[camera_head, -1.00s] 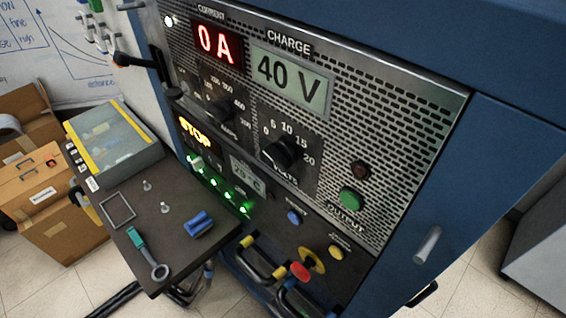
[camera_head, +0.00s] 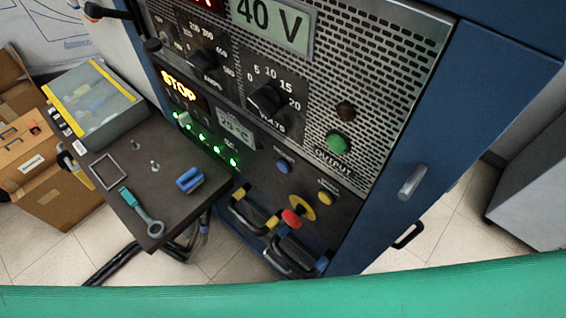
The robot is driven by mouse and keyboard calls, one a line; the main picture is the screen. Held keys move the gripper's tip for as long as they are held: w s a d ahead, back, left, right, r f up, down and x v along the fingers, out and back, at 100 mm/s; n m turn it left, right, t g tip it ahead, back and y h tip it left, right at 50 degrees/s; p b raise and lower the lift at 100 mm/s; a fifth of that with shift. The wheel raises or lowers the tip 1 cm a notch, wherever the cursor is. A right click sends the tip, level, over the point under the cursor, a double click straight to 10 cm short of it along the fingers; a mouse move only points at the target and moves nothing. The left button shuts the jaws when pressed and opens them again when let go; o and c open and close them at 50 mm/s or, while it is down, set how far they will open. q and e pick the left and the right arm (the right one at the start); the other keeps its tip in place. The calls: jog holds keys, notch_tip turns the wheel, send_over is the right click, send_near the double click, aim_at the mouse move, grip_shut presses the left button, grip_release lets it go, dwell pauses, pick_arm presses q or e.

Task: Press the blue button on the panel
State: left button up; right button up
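The blue button (camera_head: 283,167) is a small round knob on the lower part of the dark panel (camera_head: 262,182), right of the row of green lights. A yellow button (camera_head: 325,197) and a red button on a yellow disc (camera_head: 292,217) sit to its lower right. A green button (camera_head: 338,141) is higher to the right.
A small dark table (camera_head: 165,184) with a blue object (camera_head: 190,180) and a green-handled wrench (camera_head: 140,211) stands left of the cabinet. Black handles (camera_head: 290,256) project below the buttons. A green band (camera_head: 300,292) crosses the bottom. Cardboard boxes (camera_head: 40,170) stand left.

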jog(key=shift+d, duration=0.2)
grip_shut()
jog(key=shift+a, duration=0.3)
jog(key=shift+d, duration=0.2)
dwell(0.7)
